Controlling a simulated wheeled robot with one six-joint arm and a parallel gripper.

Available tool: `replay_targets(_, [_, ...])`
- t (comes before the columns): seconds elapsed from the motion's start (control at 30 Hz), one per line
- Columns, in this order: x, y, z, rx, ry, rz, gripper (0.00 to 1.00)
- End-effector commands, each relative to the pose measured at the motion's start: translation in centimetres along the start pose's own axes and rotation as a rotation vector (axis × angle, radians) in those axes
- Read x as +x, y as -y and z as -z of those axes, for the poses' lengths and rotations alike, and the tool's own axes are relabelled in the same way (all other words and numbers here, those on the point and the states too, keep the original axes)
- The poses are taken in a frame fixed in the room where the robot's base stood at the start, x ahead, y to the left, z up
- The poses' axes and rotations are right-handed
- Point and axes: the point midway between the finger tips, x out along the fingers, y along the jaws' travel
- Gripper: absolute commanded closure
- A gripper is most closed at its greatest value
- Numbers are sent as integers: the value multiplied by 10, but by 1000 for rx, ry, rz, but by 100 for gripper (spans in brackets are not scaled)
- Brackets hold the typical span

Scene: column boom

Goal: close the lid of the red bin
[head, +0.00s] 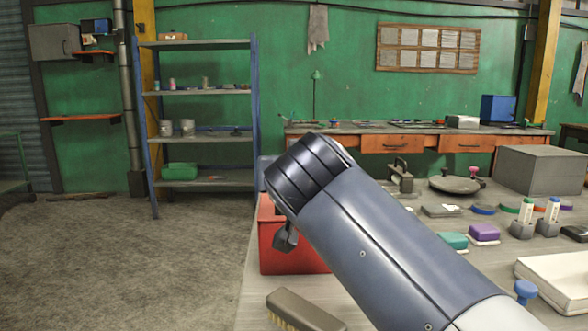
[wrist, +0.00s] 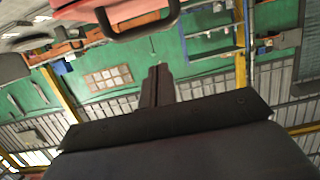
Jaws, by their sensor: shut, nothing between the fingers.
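The red bin (head: 290,262) stands on the near bench, left of centre in the head view. My arm covers its upper right part, so its lid cannot be made out there. My gripper (head: 285,240) shows as a small dark shape in front of the bin's upper part. In the wrist view my gripper (wrist: 158,72) has its fingers together with nothing between them. A red part of the bin (wrist: 75,10) with a dark loop handle (wrist: 142,30) is at the top edge there, apart from the fingertips in the picture. The lid's angle cannot be told.
A brush (head: 303,311) lies in front of the bin. Floor left of the bench is clear, up to a shelf rack (head: 205,184).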

Motion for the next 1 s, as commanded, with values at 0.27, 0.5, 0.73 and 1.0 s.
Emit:
replay_targets(0.27, [-46, 1, -19, 0, -10, 6, 100])
replay_targets(0.5, [-80, 2, -29, -1, -9, 5, 100])
replay_targets(0.73, [-93, 0, -32, 0, -10, 2, 100])
replay_targets(1.0, [-94, 0, -32, 0, -9, 0, 100])
